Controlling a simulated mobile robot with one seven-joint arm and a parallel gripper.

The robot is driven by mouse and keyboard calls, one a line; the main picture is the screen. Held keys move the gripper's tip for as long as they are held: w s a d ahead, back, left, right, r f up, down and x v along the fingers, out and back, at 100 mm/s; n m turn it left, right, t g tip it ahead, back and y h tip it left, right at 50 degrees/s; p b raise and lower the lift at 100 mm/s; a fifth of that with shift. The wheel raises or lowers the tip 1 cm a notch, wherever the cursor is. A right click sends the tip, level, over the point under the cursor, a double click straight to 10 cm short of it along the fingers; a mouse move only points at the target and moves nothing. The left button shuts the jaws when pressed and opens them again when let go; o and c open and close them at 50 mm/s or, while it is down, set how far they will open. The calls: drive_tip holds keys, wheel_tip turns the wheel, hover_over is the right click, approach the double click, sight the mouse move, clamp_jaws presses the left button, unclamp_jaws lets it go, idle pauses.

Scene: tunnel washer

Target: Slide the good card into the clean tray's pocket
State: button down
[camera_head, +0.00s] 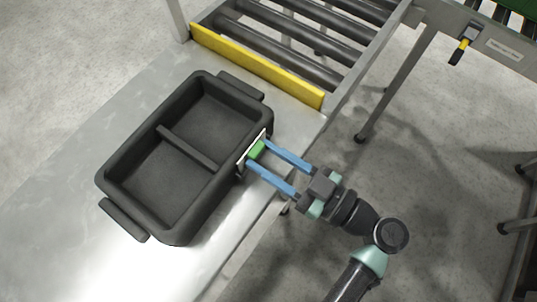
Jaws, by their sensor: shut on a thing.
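A black tray (117,181) with two compartments and a dividing bar lies on the metal table. A white card with a green block (257,150) is at the middle of the tray's right long side, upright. My gripper (258,156) has blue fingers that reach in from the right and are shut on the card's green part. The card is close against the tray's outer wall. The pocket is largely hidden behind the card and fingers, so I cannot tell how far the card sits in it.
The metal table (62,215) has free room left of the tray. A yellow bar (256,64) edges the table before a roller conveyor (296,38). A conveyor leg (397,84) stands on the floor to the right. A black and yellow handle (462,47) hangs at the upper right.

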drive_tip(key=shift+f+b, duration=0.45)
drive_tip(key=shift+b, duration=0.15)
idle(0.7)
drive_tip(key=shift+c, duration=1.8)
unclamp_jaws()
